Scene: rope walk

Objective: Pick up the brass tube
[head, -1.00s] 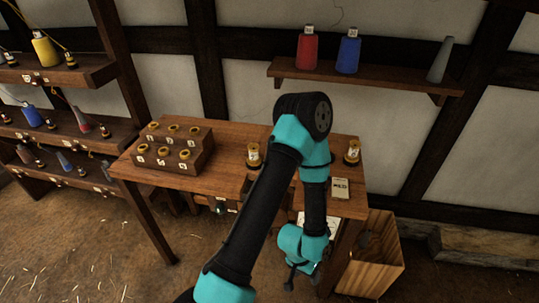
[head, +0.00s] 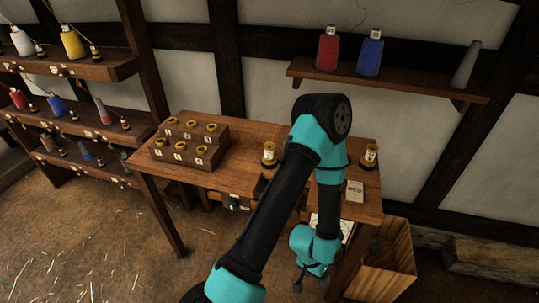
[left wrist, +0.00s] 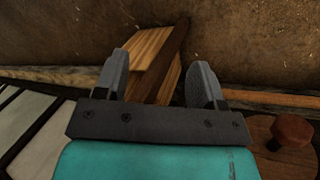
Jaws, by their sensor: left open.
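No single piece in view is clearly the brass tube. Two brass-coloured pieces with pale labels stand upright on the table: one left of my arm (head: 269,157), one near the right end (head: 371,156). Several brass-coloured rings (head: 191,142) top a stepped, numbered wooden block on the table's left. My left gripper (head: 312,281) hangs low in front of the table, below its top and away from these pieces. In the left wrist view its two fingers (left wrist: 160,82) are spread with nothing between them. My right gripper is not in view.
My arm hides part of the table (head: 230,176). A small card (head: 355,191) lies at its right end. An open wooden crate (head: 388,266) stands on the floor beside it. A wall shelf (head: 400,85) holds cones; a cone rack (head: 70,125) stands left. Straw-strewn floor lies front left.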

